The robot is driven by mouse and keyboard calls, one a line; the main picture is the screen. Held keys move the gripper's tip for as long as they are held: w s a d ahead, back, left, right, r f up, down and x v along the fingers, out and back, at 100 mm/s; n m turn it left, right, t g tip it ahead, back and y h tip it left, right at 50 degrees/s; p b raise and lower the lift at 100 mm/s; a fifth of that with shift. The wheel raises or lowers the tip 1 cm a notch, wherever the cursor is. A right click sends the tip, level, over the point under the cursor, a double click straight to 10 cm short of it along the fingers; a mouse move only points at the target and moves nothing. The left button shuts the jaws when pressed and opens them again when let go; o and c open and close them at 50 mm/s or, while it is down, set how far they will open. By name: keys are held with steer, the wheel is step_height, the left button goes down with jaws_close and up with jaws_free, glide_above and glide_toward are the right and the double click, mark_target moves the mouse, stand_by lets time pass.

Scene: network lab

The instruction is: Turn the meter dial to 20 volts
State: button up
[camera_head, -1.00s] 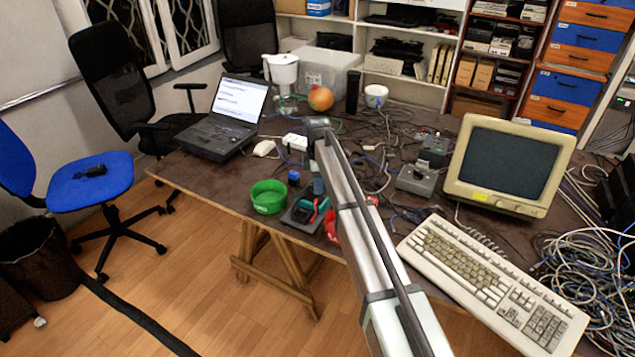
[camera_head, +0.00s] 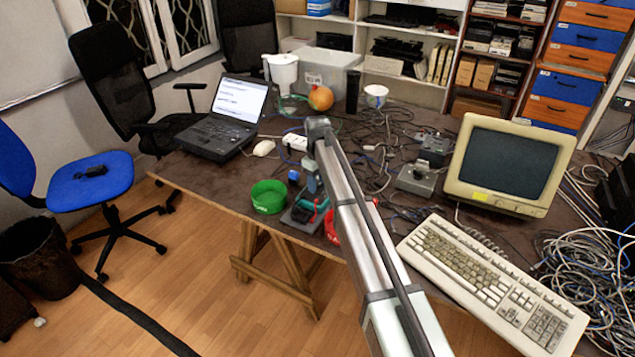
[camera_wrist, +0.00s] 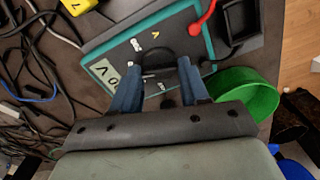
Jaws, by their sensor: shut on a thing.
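The meter (camera_wrist: 100,50) lies flat on the table in the wrist view, a dark face in a teal rim with a small grey display (camera_wrist: 103,71) at its left. Its round black dial (camera_wrist: 158,60) sits between the fingertips of my gripper (camera_wrist: 158,75). The two blue fingers are shut on the dial from either side. The dial's exact setting is too small and covered to read. In the head view the meter (camera_head: 301,214) is at the table's front edge beside the green bowl, partly hidden by my arm. A red probe lead (camera_wrist: 203,18) lies across the meter's corner.
A green bowl (camera_head: 269,197) stands close beside the meter. A laptop (camera_head: 228,118) is at the left; a beige monitor (camera_head: 508,163) and keyboard (camera_head: 490,280) are at the right.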

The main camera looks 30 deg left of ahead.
steer(key=shift+m, duration=1)
steer(key=o, duration=1.1)
steer(key=shift+c, duration=0.2)
step_height(320, 180, up, 14)
steer(key=shift+f, duration=0.1)
